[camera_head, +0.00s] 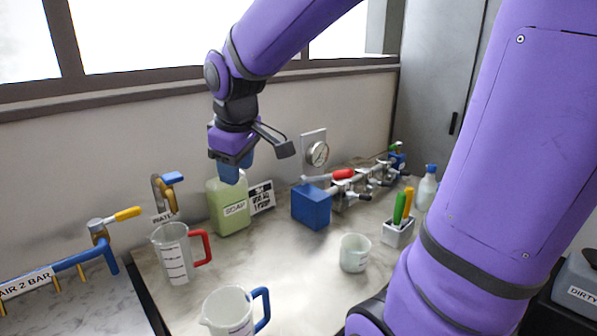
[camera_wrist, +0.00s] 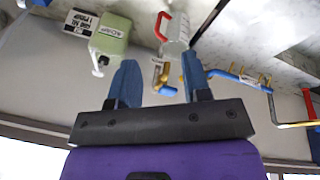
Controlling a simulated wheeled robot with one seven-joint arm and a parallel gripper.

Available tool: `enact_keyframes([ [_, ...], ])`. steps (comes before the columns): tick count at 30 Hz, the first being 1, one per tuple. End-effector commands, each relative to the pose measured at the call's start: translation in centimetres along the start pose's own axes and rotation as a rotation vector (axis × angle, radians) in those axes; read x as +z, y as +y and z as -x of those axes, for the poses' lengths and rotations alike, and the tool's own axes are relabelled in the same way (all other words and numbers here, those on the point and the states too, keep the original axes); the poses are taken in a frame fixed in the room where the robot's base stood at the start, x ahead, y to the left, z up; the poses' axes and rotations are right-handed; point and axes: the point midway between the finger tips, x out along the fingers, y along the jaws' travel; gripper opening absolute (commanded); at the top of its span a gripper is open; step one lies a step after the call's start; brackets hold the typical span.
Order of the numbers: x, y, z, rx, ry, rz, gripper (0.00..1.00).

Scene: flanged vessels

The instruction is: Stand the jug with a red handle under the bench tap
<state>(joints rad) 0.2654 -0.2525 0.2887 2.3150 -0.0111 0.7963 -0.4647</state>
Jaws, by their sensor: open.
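The clear jug with a red handle (camera_head: 175,255) stands upright on the bench at the left, its handle to the right. It also shows in the wrist view (camera_wrist: 177,38). The bench tap (camera_head: 163,196), with a blue lever and a WATER label, is on the wall just behind the jug; it also shows in the wrist view (camera_wrist: 160,78). I cannot tell whether the jug's mouth is directly beneath the spout. My gripper (camera_head: 231,177) is raised above the soap bottle, up and right of the jug. Its blue fingers (camera_wrist: 159,65) are apart with nothing between them.
A green soap bottle (camera_head: 229,207) stands right of the tap. A blue-handled jug (camera_head: 229,313) is at the front, a white beaker (camera_head: 354,254) to its right. A blue block with valve pipework (camera_head: 311,206) is behind. A blue air pipe (camera_head: 75,262) runs at left. The middle bench is clear.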

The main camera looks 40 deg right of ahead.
Motion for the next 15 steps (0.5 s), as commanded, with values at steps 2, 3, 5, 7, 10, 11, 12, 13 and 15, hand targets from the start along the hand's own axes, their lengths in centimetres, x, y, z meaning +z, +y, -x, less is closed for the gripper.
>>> enact_keyframes([
  [2,1.9,-0.9,2.0,0.022,0.027,-0.07,0.44],
  [3,2.9,-1.4,2.8,0.029,0.04,-0.109,0.44],
  [5,4.3,-2.0,3.9,0.034,0.06,-0.167,0.44],
  [7,6.1,-2.7,5.0,0.036,0.087,-0.235,0.44],
  [10,8.6,-3.6,6.3,0.027,0.126,-0.329,0.44],
  [11,9.2,-3.9,6.6,0.023,0.138,-0.354,0.44],
  [12,10.1,-4.2,6.9,0.016,0.151,-0.386,0.44],
  [13,10.7,-4.4,7.1,0.011,0.16,-0.407,0.44],
  [15,11.8,-4.8,7.4,-0.003,0.177,-0.45,0.44],
])
